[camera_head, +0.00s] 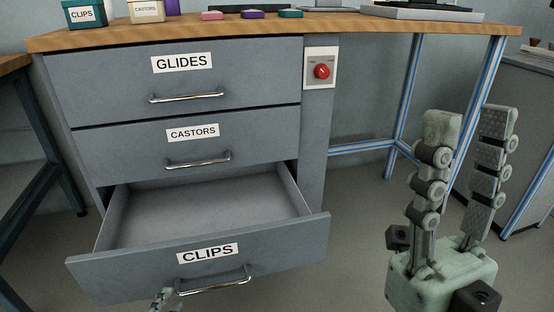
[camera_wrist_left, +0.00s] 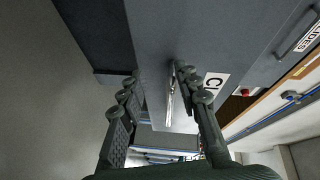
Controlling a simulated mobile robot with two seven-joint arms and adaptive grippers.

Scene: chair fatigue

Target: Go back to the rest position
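The CLIPS drawer (camera_head: 130,266) is pulled out at the bottom of the grey cabinet, and its inside looks empty. Its metal handle (camera_head: 215,283) also shows in the left wrist view (camera_wrist_left: 170,100). Only a fingertip of my left gripper (camera_head: 166,298) shows at the bottom edge of the head view, by the handle's left end. In the left wrist view my left gripper (camera_wrist_left: 156,73) has its fingers apart, with the handle between them in the picture; I cannot tell whether they touch it. My right gripper (camera_head: 470,125) is upright, open and empty at the right.
The CASTORS drawer (camera_head: 130,152) and GLIDES drawer (camera_head: 110,82) above are closed. A red button (camera_head: 321,71) is on the cabinet's right post. The wooden benchtop (camera_head: 330,28) carries boxes and small coloured items. Blue-and-white bench legs (camera_head: 404,95) stand behind my right gripper.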

